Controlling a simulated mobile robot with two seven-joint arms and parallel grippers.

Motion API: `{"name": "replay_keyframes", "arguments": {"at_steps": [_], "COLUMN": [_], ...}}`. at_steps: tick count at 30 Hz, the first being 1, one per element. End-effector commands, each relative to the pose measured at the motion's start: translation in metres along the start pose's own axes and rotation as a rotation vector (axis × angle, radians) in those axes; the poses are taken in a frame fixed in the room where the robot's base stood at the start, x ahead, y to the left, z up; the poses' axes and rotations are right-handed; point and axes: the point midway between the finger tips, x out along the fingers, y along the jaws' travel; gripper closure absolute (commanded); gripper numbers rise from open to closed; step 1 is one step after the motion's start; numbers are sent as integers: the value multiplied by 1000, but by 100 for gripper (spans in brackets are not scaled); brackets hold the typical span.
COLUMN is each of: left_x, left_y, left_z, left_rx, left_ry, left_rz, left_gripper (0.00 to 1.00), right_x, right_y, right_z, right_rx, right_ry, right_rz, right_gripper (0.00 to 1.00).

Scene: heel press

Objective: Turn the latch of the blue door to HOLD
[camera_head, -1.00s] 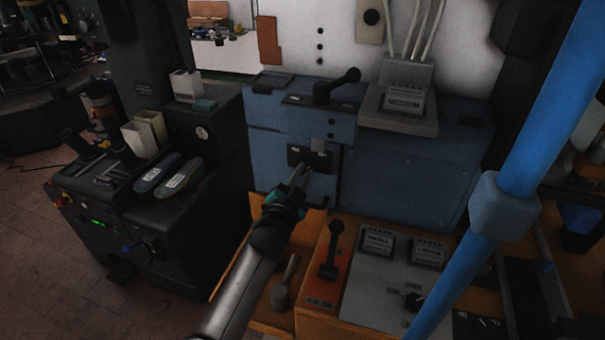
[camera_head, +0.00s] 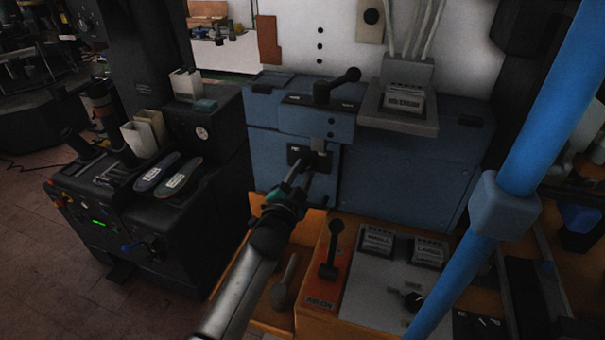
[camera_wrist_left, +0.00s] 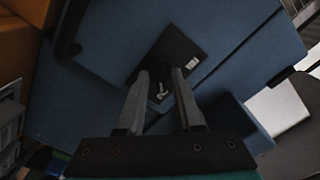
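The blue door (camera_head: 375,182) is on the front of the blue press cabinet in the head view. Its latch sits on a small black plate (camera_head: 294,155) near the door's upper left; the plate also shows in the left wrist view (camera_wrist_left: 191,46) with a small pale label. A small silvery piece (camera_wrist_left: 160,92) shows between my fingers there. My left gripper (camera_head: 300,177) is right in front of the plate. Its two fingers (camera_wrist_left: 160,80) are apart, with a gap around the latch area. Contact with the latch cannot be told. The latch's setting is unreadable. My right gripper is not in view.
A black-knobbed lever (camera_head: 337,86) stands on the cabinet top above the latch. An orange panel with an upright black lever (camera_head: 331,250) is below right. A dark machine with two insoles (camera_head: 172,176) is at left. A blue pole (camera_head: 530,150) crosses the right side.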

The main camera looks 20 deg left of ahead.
Motion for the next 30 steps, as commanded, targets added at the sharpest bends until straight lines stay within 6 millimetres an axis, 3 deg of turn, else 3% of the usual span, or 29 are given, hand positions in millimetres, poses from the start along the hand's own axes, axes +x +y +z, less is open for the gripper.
{"name": "replay_keyframes", "arguments": {"at_steps": [3, 14, 30], "left_x": [0, -7, -92], "left_y": [0, 0, 0], "left_z": [0, 0, 1], "left_rx": [-1, -2, -1], "left_ry": [0, -1, -2], "left_rz": [0, 1, 1], "left_gripper": [54, 54, 54], "right_x": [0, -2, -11], "right_y": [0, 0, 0], "right_z": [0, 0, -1], "right_rx": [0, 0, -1], "right_ry": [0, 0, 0], "right_rz": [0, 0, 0], "right_gripper": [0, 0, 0]}}
